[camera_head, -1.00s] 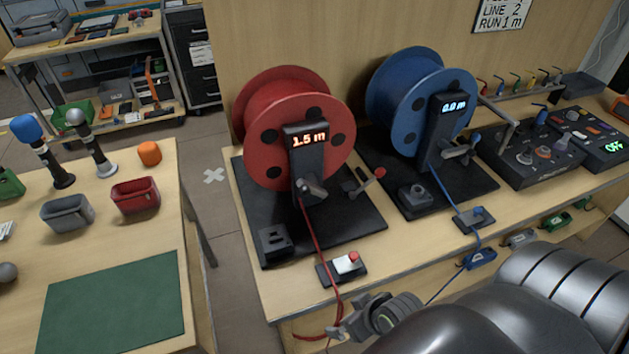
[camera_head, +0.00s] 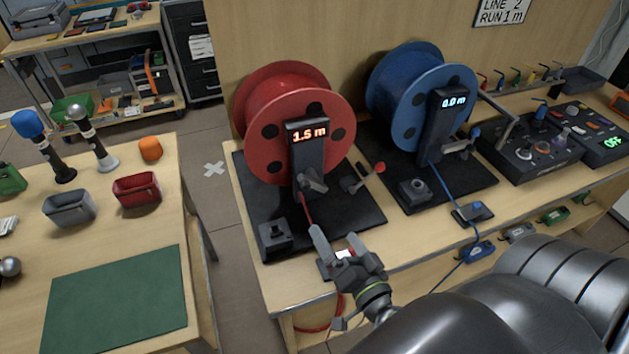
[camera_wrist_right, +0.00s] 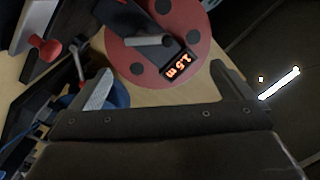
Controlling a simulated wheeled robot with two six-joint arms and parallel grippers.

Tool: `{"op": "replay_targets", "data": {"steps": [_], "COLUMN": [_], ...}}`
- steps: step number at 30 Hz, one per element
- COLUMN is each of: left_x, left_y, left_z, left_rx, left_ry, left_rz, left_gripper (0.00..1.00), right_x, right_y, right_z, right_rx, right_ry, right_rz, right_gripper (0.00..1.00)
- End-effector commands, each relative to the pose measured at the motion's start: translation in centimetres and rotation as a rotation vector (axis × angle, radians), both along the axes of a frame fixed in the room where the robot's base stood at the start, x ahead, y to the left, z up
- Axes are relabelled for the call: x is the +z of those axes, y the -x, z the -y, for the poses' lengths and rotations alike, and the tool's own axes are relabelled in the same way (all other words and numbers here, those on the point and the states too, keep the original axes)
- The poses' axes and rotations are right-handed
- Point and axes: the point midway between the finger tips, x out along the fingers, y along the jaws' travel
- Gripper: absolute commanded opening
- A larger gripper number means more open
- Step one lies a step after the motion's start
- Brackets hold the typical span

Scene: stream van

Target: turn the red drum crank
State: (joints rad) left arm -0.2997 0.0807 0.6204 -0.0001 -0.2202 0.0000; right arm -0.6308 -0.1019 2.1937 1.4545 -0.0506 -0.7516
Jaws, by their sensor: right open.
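The red drum (camera_head: 268,105) stands on a black base plate, with a dark post in front whose display (camera_head: 308,133) reads 1.5 m. A grey handle (camera_head: 312,182) is on the post. A lever with a red knob (camera_head: 379,168) stands to its right; I cannot tell which is the crank. My right gripper (camera_head: 333,238) is open and empty, in front of the drum and below the handle, apart from both. In the right wrist view, the drum face (camera_wrist_right: 128,65) and grey handle (camera_wrist_right: 150,40) show beyond the open jaws. My left gripper is out of view.
The blue drum (camera_head: 408,95) stands to the right. A red cable (camera_head: 306,213) runs down from the red drum. A side table with bins (camera_head: 137,190) is at left.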

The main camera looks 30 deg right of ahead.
Motion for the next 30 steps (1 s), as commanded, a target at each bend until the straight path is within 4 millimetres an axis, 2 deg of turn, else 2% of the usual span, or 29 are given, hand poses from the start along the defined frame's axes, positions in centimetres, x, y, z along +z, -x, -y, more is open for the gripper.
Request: {"op": "replay_targets", "data": {"steps": [5, 11, 18, 30], "left_x": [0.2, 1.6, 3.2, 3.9], "left_y": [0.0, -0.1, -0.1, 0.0], "left_z": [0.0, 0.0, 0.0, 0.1], "left_rx": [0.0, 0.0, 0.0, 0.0], "left_ry": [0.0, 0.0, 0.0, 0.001], "left_rz": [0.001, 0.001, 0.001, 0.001], "left_gripper": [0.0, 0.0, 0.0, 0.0], "right_x": [-0.5, -0.1, -0.1, -0.4], "right_y": [0.1, -1.8, -5.8, -13.0], "right_z": [1.3, 1.8, 2.7, 4.5], "right_rx": [-0.079, -0.08, -0.079, -0.08], "right_ry": [-0.046, -0.046, -0.045, -0.045], "right_rz": [-0.001, 0.0, 0.001, 0.001], "right_gripper": [1.0, 1.0, 1.0, 1.0]}}
